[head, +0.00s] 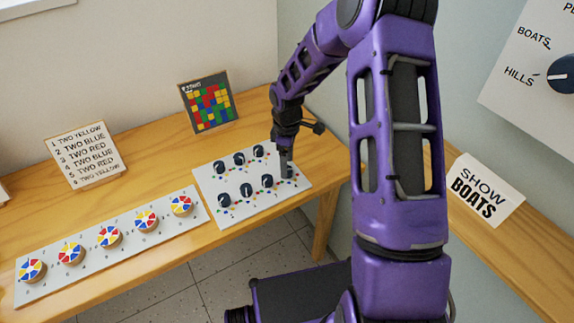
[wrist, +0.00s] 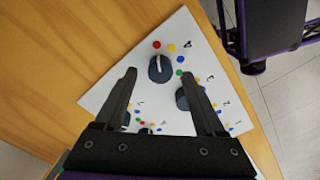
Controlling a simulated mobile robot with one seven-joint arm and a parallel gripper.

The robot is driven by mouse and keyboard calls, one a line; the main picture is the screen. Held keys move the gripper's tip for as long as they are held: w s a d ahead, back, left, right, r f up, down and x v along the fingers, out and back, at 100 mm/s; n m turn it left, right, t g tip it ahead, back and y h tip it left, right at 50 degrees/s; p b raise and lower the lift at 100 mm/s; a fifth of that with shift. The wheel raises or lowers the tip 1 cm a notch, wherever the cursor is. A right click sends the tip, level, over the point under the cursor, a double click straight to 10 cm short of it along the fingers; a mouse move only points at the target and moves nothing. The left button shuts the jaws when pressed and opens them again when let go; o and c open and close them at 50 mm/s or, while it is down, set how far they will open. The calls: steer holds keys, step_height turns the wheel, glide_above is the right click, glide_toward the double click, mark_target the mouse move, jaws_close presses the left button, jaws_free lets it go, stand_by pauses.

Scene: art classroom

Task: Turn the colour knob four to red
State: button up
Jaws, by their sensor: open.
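The white knob panel (head: 214,222) lies on the wooden table with rows of dark knobs and coloured dots. In the wrist view, the knob by the label 4 (wrist: 160,68) is dark and round; its pale pointer line aims roughly up at the red dot (wrist: 157,44). Yellow, blue and green dots also ring it. My gripper (wrist: 158,77) is open; the knob shows in the picture just beyond and between its fingertips, with no clear contact.
Knob three (wrist: 187,97) is close beside my right finger. A board of colour wheels (head: 128,262) lies to the left. A list card (head: 85,157) and a coloured grid card (head: 207,103) stand behind. A "SHOW BOATS" sign (head: 482,193) stands at right.

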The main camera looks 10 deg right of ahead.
step_height(320, 180, up, 16)
steer(key=shift+p, duration=0.4)
steer(key=shift+f, duration=0.2)
